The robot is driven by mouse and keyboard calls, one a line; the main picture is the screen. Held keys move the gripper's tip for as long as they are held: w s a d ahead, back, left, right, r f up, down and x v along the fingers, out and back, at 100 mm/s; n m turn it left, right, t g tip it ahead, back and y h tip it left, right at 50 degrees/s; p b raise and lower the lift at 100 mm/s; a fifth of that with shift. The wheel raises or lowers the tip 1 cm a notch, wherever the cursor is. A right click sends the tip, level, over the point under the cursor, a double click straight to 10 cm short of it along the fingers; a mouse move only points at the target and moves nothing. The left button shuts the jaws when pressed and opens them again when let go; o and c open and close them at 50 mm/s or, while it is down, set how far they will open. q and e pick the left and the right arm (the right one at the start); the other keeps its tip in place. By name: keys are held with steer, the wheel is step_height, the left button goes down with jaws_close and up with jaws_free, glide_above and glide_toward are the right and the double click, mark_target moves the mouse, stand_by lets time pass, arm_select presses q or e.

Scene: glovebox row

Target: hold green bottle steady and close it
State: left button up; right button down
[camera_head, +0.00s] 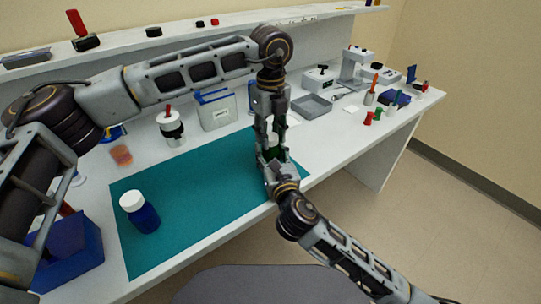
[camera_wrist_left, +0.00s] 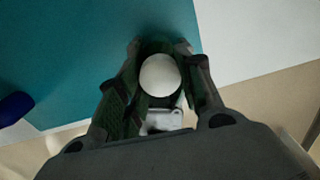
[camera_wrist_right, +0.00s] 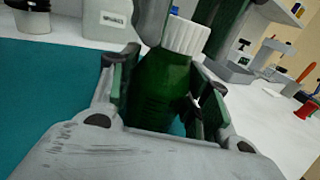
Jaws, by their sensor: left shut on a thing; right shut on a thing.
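The green bottle (camera_wrist_right: 160,90) stands over the mat's right side, and my right gripper (camera_head: 273,165) is shut around its body. In the head view the bottle (camera_head: 279,141) is mostly hidden by both grippers. A white ribbed cap (camera_wrist_right: 186,36) sits on the bottle's top. My left gripper (camera_head: 269,135) points down from above and is shut on the cap. In the left wrist view the cap (camera_wrist_left: 160,75) shows as a round white top between the fingers. How tightly the cap is seated cannot be told.
A blue bottle with a white cap (camera_head: 143,215) stands on the teal mat (camera_head: 200,200). A blue bin (camera_head: 75,262) is at the front left. A white container (camera_head: 217,112) and a grey tray (camera_head: 311,107) stand behind. The mat's middle is clear.

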arm_select(q)
steer(key=m, duration=0.4)
steer(key=shift+m, duration=0.4)
steer(key=m, duration=0.4)
steer(key=shift+m, duration=0.3)
steer(key=m, duration=0.4)
steer(key=shift+m, duration=0.3)
steer(key=m, duration=0.4)
steer(key=shift+m, duration=0.3)
steer(key=m, duration=0.4)
steer(key=shift+f+m, duration=0.1)
steer(key=shift+m, duration=0.2)
steer(key=m, duration=0.4)
steer(key=shift+m, duration=0.3)
steer(key=m, duration=0.4)
steer(key=shift+m, duration=0.3)
steer(key=m, duration=0.5)
steer(key=o, duration=1.1)
